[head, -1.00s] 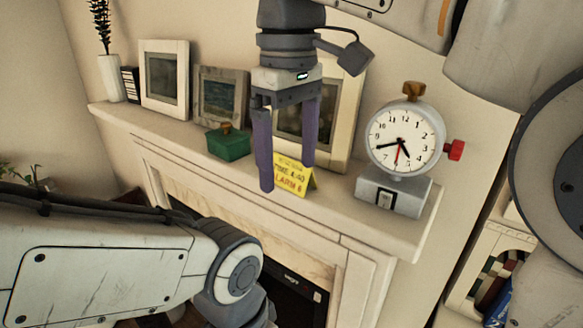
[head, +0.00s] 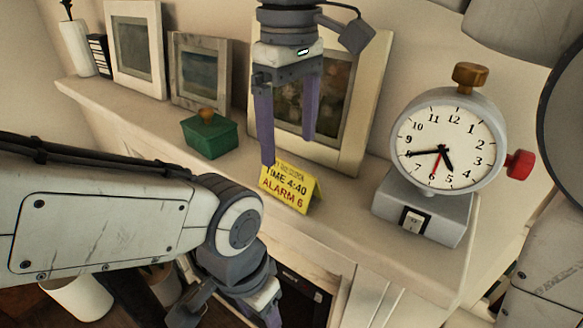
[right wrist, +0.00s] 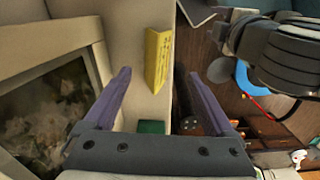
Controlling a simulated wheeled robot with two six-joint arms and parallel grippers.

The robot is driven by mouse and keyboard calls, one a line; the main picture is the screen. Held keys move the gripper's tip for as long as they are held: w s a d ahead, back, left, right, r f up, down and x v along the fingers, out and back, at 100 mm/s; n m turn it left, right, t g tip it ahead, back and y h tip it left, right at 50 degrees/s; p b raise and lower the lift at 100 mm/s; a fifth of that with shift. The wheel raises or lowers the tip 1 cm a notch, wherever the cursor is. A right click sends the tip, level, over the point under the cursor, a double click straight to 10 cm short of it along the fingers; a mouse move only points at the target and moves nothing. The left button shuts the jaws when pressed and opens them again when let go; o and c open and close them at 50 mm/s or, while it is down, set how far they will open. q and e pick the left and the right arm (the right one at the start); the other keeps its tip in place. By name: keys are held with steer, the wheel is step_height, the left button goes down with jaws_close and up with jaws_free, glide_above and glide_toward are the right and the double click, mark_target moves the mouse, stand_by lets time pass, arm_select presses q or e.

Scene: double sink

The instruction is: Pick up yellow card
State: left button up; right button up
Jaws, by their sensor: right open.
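The yellow card (head: 290,188), folded like a tent and printed "TIME 4:40, ALARM 6", stands on the mantel shelf near its front edge. My right gripper (head: 287,152) points down above the card, open and empty, one fingertip close to the card's top left corner. In the right wrist view the card (right wrist: 157,58) shows edge-on beyond the open fingers (right wrist: 160,76), between their tips in the picture. My left gripper (head: 268,305) is low in front of the mantel, cut by the frame's bottom; its jaws are unclear.
A grey alarm clock (head: 440,150) with a red knob stands right of the card. A green box (head: 209,136) sits to its left. Picture frames (head: 345,95) lean on the wall behind. The shelf (head: 345,225) is clear between card and clock.

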mark_target(290, 163)
step_height(290, 163, down, 3)
steer(key=shift+w+a+r, duration=0.1)
steer(key=shift+w+a, duration=0.05)
steer(key=f+p, duration=0.1)
steer(key=f, duration=0.3)
steer(key=shift+w+f+p, duration=0.2)
steer(key=shift+f+p, duration=0.15)
steer(key=shift+f, duration=0.25)
steer(key=c, duration=1.4)
